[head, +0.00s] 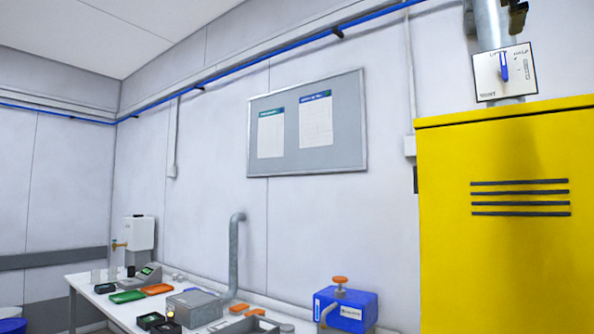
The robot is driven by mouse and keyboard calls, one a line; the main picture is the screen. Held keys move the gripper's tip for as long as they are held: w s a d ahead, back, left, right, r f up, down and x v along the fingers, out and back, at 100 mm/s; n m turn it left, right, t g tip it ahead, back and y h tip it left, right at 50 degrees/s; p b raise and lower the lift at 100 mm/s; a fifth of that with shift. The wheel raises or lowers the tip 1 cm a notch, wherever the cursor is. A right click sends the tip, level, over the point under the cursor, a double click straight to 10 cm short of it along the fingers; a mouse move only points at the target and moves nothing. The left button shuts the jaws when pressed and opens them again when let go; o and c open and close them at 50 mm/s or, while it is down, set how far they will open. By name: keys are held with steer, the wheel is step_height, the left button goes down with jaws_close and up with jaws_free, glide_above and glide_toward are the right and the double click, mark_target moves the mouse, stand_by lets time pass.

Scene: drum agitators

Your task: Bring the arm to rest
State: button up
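A dark, jagged piece (517,18) with a brownish lower edge hangs in from the top edge at the upper right, in front of or beside the grey duct. It may be the end of my gripper, but it is cut off and too small to be sure. No fingers can be made out, and nothing is seen held. No arm link shows clearly. Just below it, a white plate (492,76) with a blue lever (504,66) sits on the duct. The lever stands nearly upright, and the dark piece appears apart from it.
A tall yellow cabinet (450,225) fills the right side below the grey duct (487,22). A white bench (86,283) along the wall carries a blue box (352,309), trays and small devices. A noticeboard (345,125) hangs mid-wall. The space before the wall looks clear.

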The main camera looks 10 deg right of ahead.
steer(key=w+a+f+n+y, duration=0.1)
steer(key=w+a+f+y, duration=0.3)
steer(key=f, duration=0.5)
steer(key=w+a+f+n+y+b, duration=0.1)
steer(key=w+a+f+y, duration=0.1)
steer(key=w+a+f, duration=0.6)
steer(key=w+a+f+n+y, duration=0.2)
steer(key=w+a+f+y, duration=0.15)
steer(key=f, duration=0.65)
steer(key=s+a+f+g+y, duration=0.2)
steer(key=a+f, duration=0.5)
steer(key=f, duration=0.3)
steer(key=s+a+f+m+g+y+b, duration=0.15)
steer(key=s+a+f, duration=0.3)
steer(key=f, duration=0.65)
steer(key=s+a+f+g+y, duration=0.1)
steer(key=s+a+f+g, duration=0.3)
steer(key=f, duration=0.6)
steer(key=s+f+m+g+b, duration=0.1)
steer(key=s+f+m+g, duration=0.2)
steer(key=s+f, duration=1.2)
steer(key=shift+s+a+f+g, duration=0.45)
steer(key=shift+s+g, duration=0.1)
steer(key=shift+s, duration=0.4)
